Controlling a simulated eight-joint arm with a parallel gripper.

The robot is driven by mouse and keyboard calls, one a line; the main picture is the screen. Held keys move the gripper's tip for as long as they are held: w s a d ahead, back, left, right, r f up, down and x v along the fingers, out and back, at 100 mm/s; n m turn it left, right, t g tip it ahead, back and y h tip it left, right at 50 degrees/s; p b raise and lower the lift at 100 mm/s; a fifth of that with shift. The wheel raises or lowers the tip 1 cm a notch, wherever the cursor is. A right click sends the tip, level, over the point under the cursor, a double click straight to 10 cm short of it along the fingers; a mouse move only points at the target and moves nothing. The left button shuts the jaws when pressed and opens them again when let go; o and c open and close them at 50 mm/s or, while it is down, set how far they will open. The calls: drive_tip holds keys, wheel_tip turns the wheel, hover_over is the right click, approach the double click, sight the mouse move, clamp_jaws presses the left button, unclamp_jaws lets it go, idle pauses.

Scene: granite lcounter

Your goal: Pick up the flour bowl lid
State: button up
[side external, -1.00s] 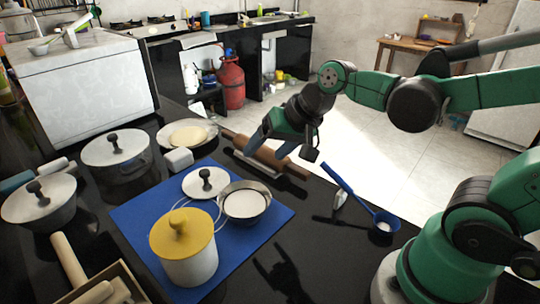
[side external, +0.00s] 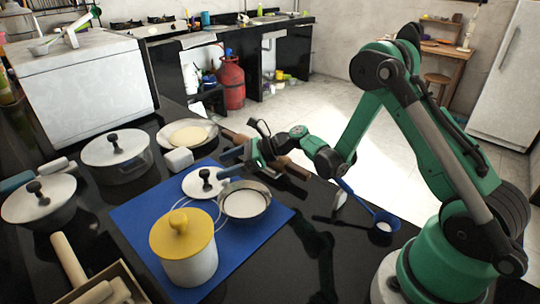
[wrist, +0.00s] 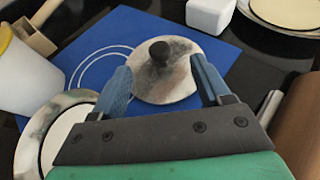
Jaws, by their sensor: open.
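The flour bowl lid (side external: 194,187), a round pale disc with a black knob, lies flat on the blue mat (side external: 140,215). It also shows in the wrist view (wrist: 170,88), with its knob upright. The flour bowl (side external: 244,204), metal with white contents, stands uncovered just right of the lid. My gripper (side external: 222,164) is open and empty, reaching in from the right at the lid's side. In the wrist view, the blue fingers of my gripper (wrist: 160,66) spread to either side of the knob. I cannot tell whether a finger touches the lid.
A white pot with a yellow lid (side external: 184,248) stands at the mat's front. A white block (side external: 178,158) and a plate (side external: 187,135) lie behind the lid. A rolling pin (side external: 293,168) lies near my wrist. A blue ladle (side external: 382,225) lies to the right.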

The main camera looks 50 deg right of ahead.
sight(209, 171)
drive_tip(key=x, duration=0.5)
drive_tip(key=shift+c, duration=0.2)
clamp_jaws()
